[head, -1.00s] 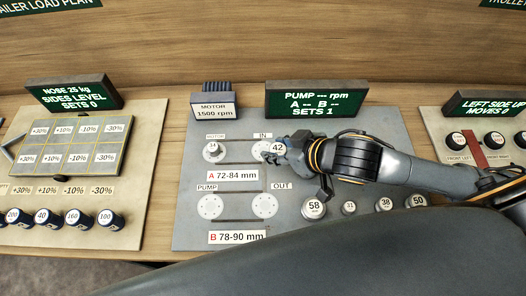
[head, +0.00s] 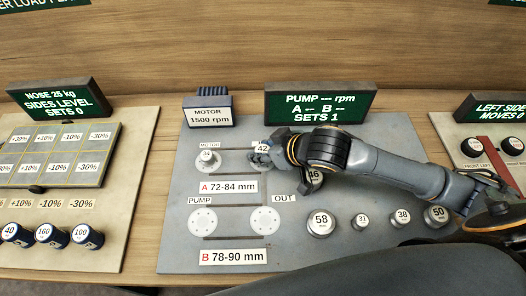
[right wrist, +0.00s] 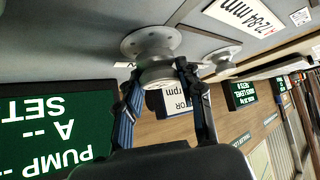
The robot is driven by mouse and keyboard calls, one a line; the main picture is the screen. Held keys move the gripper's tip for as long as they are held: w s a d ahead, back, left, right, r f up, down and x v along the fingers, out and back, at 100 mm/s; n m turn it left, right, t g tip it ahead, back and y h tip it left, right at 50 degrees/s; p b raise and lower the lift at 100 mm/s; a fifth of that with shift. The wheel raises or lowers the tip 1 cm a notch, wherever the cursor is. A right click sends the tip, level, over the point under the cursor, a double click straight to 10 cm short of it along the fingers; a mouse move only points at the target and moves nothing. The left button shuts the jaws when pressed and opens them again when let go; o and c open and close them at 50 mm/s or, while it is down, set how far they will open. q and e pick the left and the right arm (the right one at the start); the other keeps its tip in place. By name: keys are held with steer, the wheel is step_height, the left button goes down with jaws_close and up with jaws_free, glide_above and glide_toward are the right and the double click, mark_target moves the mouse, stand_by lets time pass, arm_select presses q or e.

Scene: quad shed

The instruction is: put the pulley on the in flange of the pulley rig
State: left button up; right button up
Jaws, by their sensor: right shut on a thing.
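The pulley marked 42 (head: 263,149) is held in my right gripper (head: 268,153), which is shut on it at the IN flange (head: 257,164). In the right wrist view, the fingers (right wrist: 160,85) close around the grey pulley (right wrist: 160,75), which lines up with the pale drilled flange (right wrist: 135,43). I cannot tell whether it is fully seated. The pulley rig (head: 180,170) is a grey board with a MOTOR flange carrying a pulley marked 34 (head: 207,156). The PUMP flange (head: 202,222) and OUT flange (head: 265,221) are bare. My left gripper is out of view.
Pulleys marked 58 (head: 321,222), 31 (head: 361,221), 38 (head: 401,218) and 50 (head: 437,215) stand along the right front. One marked 46 (head: 314,178) is partly behind my right arm. A pump display (head: 318,105) and motor block (head: 208,109) stand at the back.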

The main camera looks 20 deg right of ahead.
steer(key=shift+f, duration=0.55)
steer(key=o, duration=1.2)
steer(key=shift+f, duration=0.15)
